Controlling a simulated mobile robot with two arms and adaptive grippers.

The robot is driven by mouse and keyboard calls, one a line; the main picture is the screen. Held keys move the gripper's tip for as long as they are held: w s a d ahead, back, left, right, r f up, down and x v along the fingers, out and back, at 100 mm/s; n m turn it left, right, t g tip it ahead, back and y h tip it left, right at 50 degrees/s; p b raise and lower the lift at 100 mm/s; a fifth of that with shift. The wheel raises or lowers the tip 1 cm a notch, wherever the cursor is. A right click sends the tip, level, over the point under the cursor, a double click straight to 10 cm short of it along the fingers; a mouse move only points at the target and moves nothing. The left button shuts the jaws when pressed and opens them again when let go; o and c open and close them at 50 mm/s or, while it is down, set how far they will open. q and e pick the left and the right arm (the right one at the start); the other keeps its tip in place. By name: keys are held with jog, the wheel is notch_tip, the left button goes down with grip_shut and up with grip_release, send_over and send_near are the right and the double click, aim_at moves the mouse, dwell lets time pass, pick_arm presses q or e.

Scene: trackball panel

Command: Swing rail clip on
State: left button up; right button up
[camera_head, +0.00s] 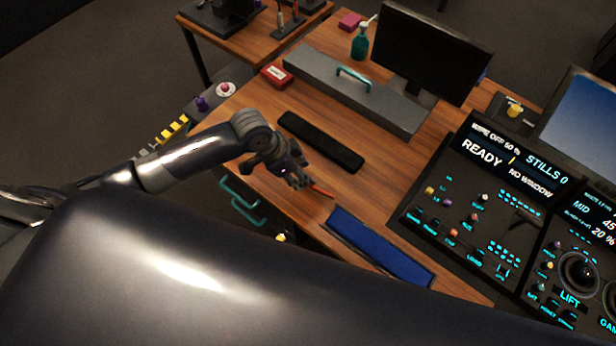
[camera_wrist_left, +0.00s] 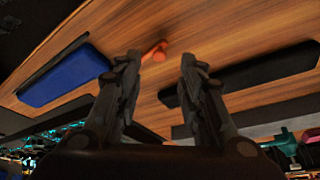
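My left gripper (camera_head: 298,180) is over the wooden desk in the head view. In the left wrist view its two fingers (camera_wrist_left: 160,72) are apart, with nothing held between them. A small orange-red piece (camera_head: 322,191) lies on the desk just beyond the fingertips. In the left wrist view the orange piece (camera_wrist_left: 155,50) shows ahead of the gap between the fingers, near the left fingertip. I cannot tell whether it touches a finger. No part is clearly recognisable as the rail clip. My right gripper is not in view.
A black pad (camera_head: 320,141) and a blue pad (camera_head: 378,248) flank the gripper on the desk (camera_head: 380,190). A long grey box (camera_head: 390,113) with a teal handle lies behind. The lit control panel (camera_head: 475,200) stands at right. Drawers with teal handles (camera_head: 243,206) are below the near edge.

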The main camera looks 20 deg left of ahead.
aim_at(321, 190)
pick_arm(q)
jog(key=shift+x, duration=2.75)
